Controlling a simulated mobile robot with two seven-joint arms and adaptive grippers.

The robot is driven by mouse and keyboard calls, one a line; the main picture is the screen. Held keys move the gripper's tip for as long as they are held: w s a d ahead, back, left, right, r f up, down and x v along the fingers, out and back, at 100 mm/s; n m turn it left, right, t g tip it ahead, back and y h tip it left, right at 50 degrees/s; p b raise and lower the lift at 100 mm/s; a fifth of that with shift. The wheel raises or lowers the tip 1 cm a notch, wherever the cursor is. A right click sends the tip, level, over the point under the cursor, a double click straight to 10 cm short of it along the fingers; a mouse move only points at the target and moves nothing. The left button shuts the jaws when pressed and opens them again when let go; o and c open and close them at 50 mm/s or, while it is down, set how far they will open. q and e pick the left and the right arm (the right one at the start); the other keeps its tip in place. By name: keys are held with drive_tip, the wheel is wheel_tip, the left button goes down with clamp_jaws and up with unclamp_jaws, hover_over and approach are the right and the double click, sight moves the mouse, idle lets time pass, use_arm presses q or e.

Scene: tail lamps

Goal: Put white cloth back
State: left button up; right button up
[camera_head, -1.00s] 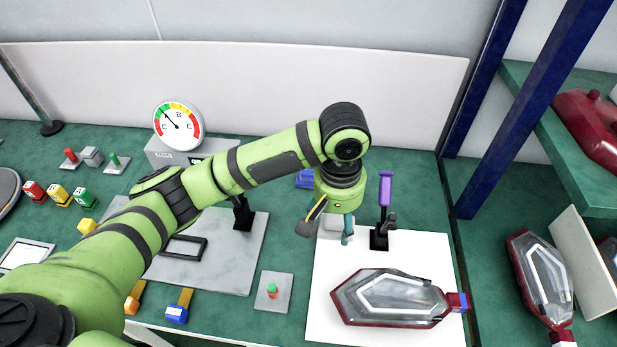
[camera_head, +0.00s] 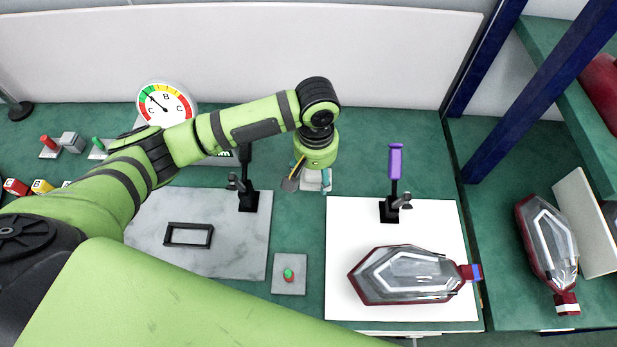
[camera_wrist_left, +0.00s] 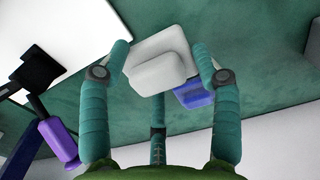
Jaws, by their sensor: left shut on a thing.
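My left gripper (camera_head: 312,184) points down over the green table, left of the white board's far edge. Its teal fingers are shut on the white cloth (camera_head: 313,176), a small folded block. In the left wrist view the cloth (camera_wrist_left: 160,68) sits between the two fingertips (camera_wrist_left: 162,58). A blue thing (camera_wrist_left: 194,94) shows partly under or behind the cloth there. I cannot tell whether the cloth touches it. In the head view the blue thing is hidden behind the gripper. My right gripper is not in view.
A white board (camera_head: 345,230) carries a tail lamp (camera_head: 405,275) and a purple-handled clamp (camera_head: 395,165). A grey plate (camera_head: 225,255) with another clamp (camera_head: 247,195) and a black frame (camera_head: 188,235) lies left. A round gauge (camera_head: 166,105) stands behind. A blue post (camera_head: 530,95) rises at right.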

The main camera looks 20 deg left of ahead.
sight(309, 182)
use_arm(q)
drive_tip(key=shift+a+f, duration=0.45)
drive_tip(key=shift+a, duration=0.25)
drive_tip(key=shift+f, duration=2)
drive_tip(key=o, duration=1)
drive_tip(key=shift+f, duration=0.1)
wheel_tip(309, 182, up, 12)
drive_tip(key=shift+r, duration=0.15)
